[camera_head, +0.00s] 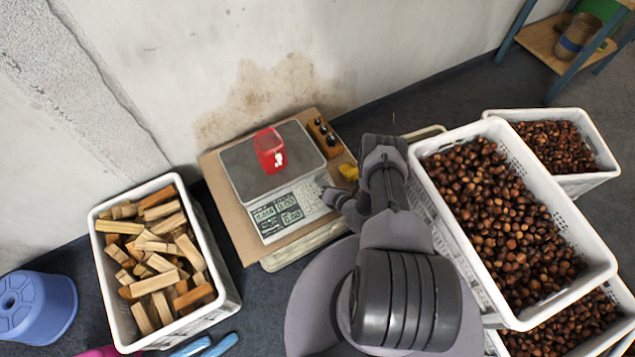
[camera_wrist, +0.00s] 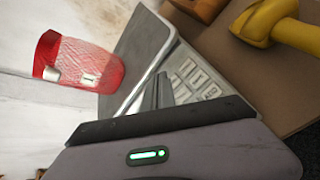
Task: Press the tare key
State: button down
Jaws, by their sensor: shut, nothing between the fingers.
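The scale (camera_head: 240,168) stands on a cardboard sheet (camera_head: 222,200), its grey pan level and its front panel with lit displays (camera_head: 278,214) facing me. Its keypad (camera_wrist: 196,84) shows several pale keys in the wrist view; their labels are too blurred to tell which is tare. My gripper (camera_head: 327,196) is at the panel's right end, over the keypad. In the wrist view, my shut, empty fingers (camera_wrist: 162,88) point at the panel beside the keys. I cannot tell whether the tips touch. A red mesh bag (camera_head: 269,151) stands on the pan, also in the wrist view (camera_wrist: 78,62).
A wooden block with dark knobs (camera_head: 325,137) and a yellow object (camera_head: 348,172) lie right of the scale. A crate of wood pieces (camera_head: 104,262) stands left, beside a blue stool (camera_head: 38,305). White crates of chestnuts (camera_head: 448,215) fill the right. The wall is close behind.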

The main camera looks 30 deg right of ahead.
jog(key=shift+f, duration=0.1)
jog(key=shift+w+f, duration=0.15)
jog(key=shift+f, duration=0.15)
jog(key=shift+w+f, duration=0.1)
jog(key=shift+f, duration=0.2)
dwell(0.6)
jog(key=shift+r, duration=0.1)
jog(key=shift+s+r+p, duration=0.25)
jog(key=shift+r+p, duration=0.25)
jog(key=shift+r, duration=0.15)
jog(key=r+p, duration=0.1)
jog(key=s+r+p, duration=0.1)
jog(key=r, duration=0.1)
jog(key=r+p, duration=0.1)
jog(key=p, duration=0.1)
jog(key=shift+s+r, duration=0.3)
jog(key=shift+r, duration=0.05)
